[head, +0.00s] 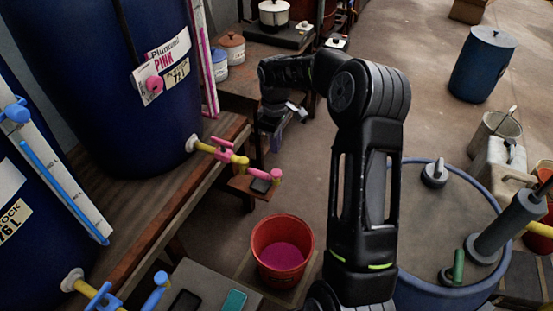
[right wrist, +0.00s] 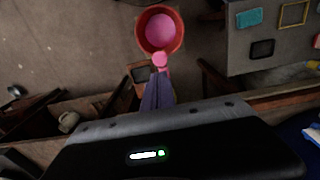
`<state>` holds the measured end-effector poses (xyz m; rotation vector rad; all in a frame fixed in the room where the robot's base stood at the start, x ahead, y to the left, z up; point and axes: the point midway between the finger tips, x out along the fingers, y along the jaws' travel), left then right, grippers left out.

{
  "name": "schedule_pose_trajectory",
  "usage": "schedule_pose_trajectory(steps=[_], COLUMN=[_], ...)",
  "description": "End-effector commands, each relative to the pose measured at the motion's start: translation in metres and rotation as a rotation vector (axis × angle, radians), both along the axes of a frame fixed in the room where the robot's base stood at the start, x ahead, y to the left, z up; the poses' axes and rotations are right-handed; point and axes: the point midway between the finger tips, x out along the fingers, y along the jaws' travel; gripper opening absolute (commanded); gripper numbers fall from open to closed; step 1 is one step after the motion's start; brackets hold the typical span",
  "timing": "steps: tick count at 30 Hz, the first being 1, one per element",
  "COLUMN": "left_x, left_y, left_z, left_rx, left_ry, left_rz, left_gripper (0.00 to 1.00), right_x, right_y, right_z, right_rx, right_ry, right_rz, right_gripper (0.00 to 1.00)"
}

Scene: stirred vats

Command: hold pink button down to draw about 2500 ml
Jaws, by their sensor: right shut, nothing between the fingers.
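A pink button (head: 276,174) shows beyond the tap, by a small dark pad. It also shows in the right wrist view (right wrist: 160,60). Below is a red bucket (head: 282,248) with pink liquid inside. My right gripper (right wrist: 158,80) is shut and empty, its tips just short of the button in the picture; contact cannot be told. My left gripper is out of view.
Another blue vat (head: 30,150) with a blue-handled tap stands at left. A grey surface (head: 205,285) with a teal block lies left of the bucket. A large round blue-rimmed tub (head: 445,215) is at right. A blue barrel (head: 482,65) stands on open floor behind.

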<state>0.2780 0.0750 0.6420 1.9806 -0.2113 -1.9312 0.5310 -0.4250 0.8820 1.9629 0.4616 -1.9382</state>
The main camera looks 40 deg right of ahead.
Motion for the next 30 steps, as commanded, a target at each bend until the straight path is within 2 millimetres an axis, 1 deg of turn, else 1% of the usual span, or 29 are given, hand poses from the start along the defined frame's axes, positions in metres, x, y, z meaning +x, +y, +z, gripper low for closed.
schedule_pose_trajectory(steps=[1, 3, 6, 9, 30], left_x=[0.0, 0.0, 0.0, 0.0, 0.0], left_y=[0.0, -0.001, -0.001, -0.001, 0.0], left_z=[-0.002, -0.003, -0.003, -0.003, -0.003], left_rx=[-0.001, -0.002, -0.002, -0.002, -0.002], left_ry=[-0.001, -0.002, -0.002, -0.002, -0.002], left_rz=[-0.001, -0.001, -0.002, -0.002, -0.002], left_gripper=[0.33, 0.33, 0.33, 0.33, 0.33], right_x=[0.001, 0.001, 0.0, 0.0, 0.0], right_y=[0.0, 0.0, 0.0, 0.0, 0.0], right_z=[0.008, 0.018, 0.026, 0.029, 0.03], right_rx=[-0.001, -0.001, -0.001, 0.0, 0.0], right_ry=[-0.004, -0.002, 0.0, -0.001, -0.001], right_rz=[0.0, 0.001, 0.001, 0.001, 0.001], right_gripper=[0.0, 0.0, 0.0, 0.0, 0.0])
